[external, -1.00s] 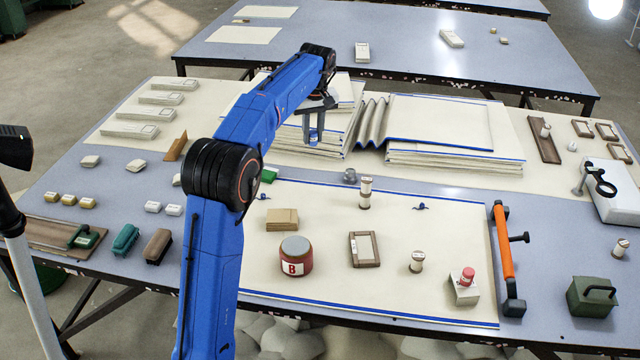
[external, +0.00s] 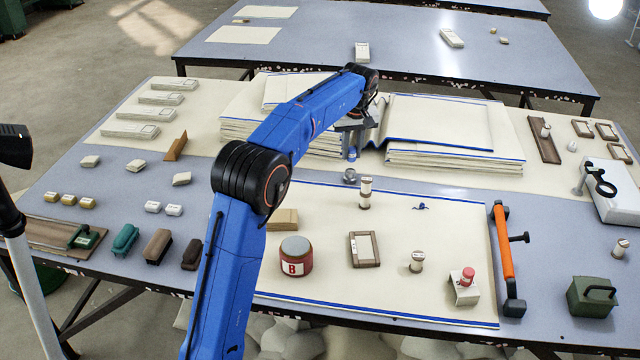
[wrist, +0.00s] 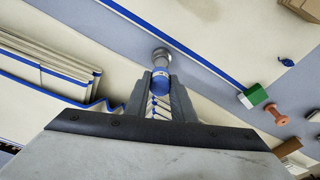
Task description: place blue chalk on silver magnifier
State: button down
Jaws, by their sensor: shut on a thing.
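My gripper (external: 352,148) is shut on the blue chalk (wrist: 161,77), a short blue cylinder with a pale band held between the fingertips. In the external view the chalk (external: 351,155) shows as a small blue bit below the fingers. The silver magnifier (external: 350,176) is a small round grey metal piece on the table, just behind the bordered cloth. In the external view the chalk appears directly above it. In the wrist view the magnifier (wrist: 161,56) lies just beyond the chalk's end; I cannot tell whether they touch.
Folded cloth stacks (external: 455,155) stand behind on both sides, with a pleated cloth (wrist: 95,105) close to the gripper. A spool-like cylinder (external: 366,192) stands right of the magnifier. A green-and-white block (wrist: 254,96) and an orange peg (wrist: 277,114) lie to the right in the wrist view.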

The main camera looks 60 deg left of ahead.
aim_at(351, 160)
jog(key=shift+f, duration=1.9)
jog(key=shift+f, duration=0.15)
jog(key=c, duration=1.5)
grip_release()
jog(key=r, duration=0.4)
jog(key=d+r, duration=0.1)
jog(key=r, duration=0.7)
jog(key=shift+s+d+r, duration=0.1)
jog(key=shift+s+d, duration=0.2)
jog(key=shift+s, duration=0.05)
